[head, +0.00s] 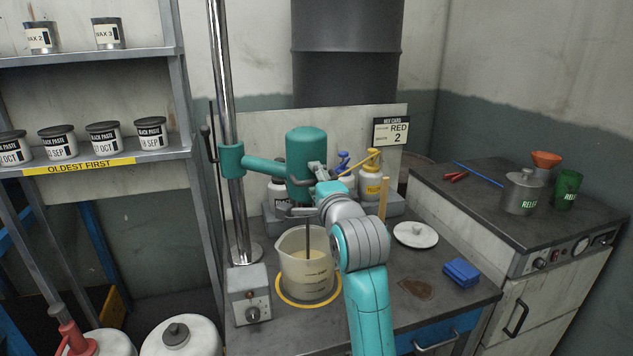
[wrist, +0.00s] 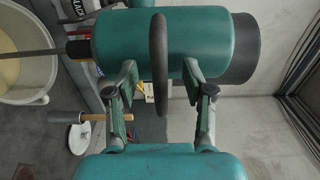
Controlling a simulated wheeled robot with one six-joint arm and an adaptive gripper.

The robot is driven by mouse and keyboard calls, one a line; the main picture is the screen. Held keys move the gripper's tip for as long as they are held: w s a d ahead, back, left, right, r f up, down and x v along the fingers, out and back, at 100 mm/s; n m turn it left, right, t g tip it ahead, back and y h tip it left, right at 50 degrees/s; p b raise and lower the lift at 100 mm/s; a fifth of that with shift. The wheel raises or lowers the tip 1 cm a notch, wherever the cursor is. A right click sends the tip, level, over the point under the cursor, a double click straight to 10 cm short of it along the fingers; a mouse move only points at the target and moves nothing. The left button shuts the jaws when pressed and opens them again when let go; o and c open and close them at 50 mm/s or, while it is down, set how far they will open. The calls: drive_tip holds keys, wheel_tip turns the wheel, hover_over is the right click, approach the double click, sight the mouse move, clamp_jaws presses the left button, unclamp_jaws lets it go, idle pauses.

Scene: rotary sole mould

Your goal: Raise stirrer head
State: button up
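The stirrer head (head: 306,150) is a teal cylinder on a teal side arm (head: 262,166) clamped to a chrome column (head: 229,120). Its shaft (head: 308,235) reaches down into a beaker (head: 292,270) of pale liquid. In the wrist view the stirrer head (wrist: 225,50) lies sideways across the picture, with a dark curved handle (wrist: 158,35) in front of it. My gripper (wrist: 160,72) is open, with one finger on each side of the handle and gaps showing on both sides. In the head view my gripper (head: 305,190) is at the stirrer head's lower front, partly hidden by my wrist.
The beaker stands on a yellow-ringed spot beside a control box (head: 249,295). Yellow (head: 371,182) and blue pump bottles stand behind my arm. A white lid (head: 415,235) and blue block (head: 461,272) lie to the right. A black-handled lever (head: 207,140) is on the column clamp.

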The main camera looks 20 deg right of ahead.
clamp_jaws()
drive_tip(key=shift+r, duration=0.1)
wheel_tip(320, 180, up, 20)
drive_tip(key=shift+r, duration=0.15)
idle(3.0)
drive_tip(key=shift+o, duration=0.4)
unclamp_jaws()
